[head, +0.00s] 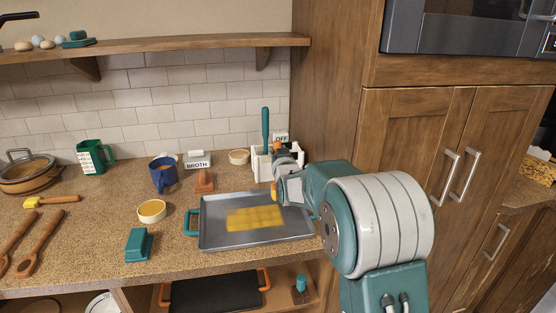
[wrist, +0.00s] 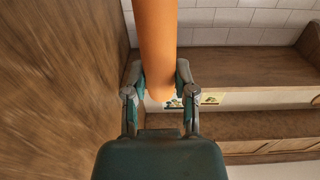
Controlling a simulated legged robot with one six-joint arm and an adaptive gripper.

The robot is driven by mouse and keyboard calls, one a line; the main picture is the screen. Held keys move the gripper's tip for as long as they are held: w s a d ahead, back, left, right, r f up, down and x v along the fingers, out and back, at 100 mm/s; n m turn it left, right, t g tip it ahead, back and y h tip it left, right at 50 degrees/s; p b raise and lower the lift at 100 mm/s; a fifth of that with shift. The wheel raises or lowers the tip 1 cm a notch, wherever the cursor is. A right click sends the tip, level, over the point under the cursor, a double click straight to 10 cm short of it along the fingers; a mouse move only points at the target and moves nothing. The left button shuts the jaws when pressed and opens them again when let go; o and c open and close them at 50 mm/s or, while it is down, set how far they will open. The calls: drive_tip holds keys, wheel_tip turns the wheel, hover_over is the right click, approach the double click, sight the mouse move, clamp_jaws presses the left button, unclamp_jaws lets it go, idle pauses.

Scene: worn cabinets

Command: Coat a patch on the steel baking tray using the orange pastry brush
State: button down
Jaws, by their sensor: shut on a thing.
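The steel baking tray (head: 215,237) lies flat on the counter, with a teal handle at its left end. A yellow coated patch (head: 255,217) covers part of its middle. My gripper (head: 282,182) is over the tray's back right corner. In the wrist view my gripper (wrist: 160,82) is shut on a thick orange handle (wrist: 158,40), which I take for the orange pastry brush. In the head view only a small orange part (head: 274,193) shows beside the gripper. The bristles are hidden, so I cannot tell whether they touch the tray.
A white holder (head: 261,165) with a teal-handled tool stands behind the tray. A blue mug (head: 163,177), a yellow-filled bowl (head: 152,211) and a teal block (head: 139,243) are left of it. A yellow-headed brush (head: 50,201) lies farther left. A tall wooden cabinet (head: 335,100) rises on the right.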

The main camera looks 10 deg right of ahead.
sight(280, 143)
drive_tip(key=shift+d+r, duration=0.2)
drive_tip(key=shift+r, duration=1.4)
drive_tip(key=shift+d, duration=0.1)
drive_tip(key=shift+d, duration=0.25)
drive_tip(key=shift+a, duration=0.2)
